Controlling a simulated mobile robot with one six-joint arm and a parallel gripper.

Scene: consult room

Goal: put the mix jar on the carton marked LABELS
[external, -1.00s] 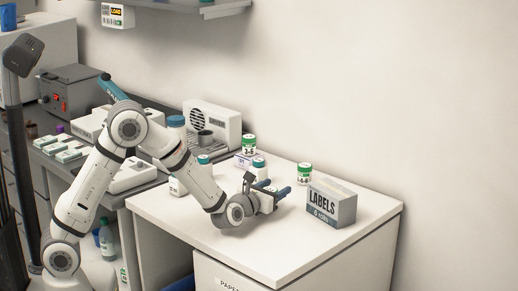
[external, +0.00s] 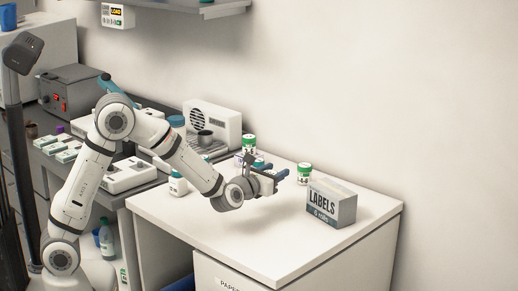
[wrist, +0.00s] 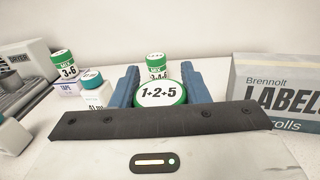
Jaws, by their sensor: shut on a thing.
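My gripper (external: 279,174) is shut on a mix jar, held above the white desk. In the wrist view, this jar (wrist: 161,95) shows its white lid marked 1+2+5 with a green rim, between the blue fingers (wrist: 161,88). Its body is mostly hidden. The carton marked LABELS (external: 331,204) is a grey and white box on the desk, to the right of my gripper and apart from it. It also shows at the right of the wrist view (wrist: 275,88).
A green-lidded jar (external: 304,174) stands behind the held jar; its wrist-view label is partly hidden. Another mix jar, marked 3+6 (wrist: 68,69), stands on a TAPE carton (wrist: 69,89) at left. White teal-capped bottles (external: 177,184) stand left. The front desk area (external: 270,240) is clear.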

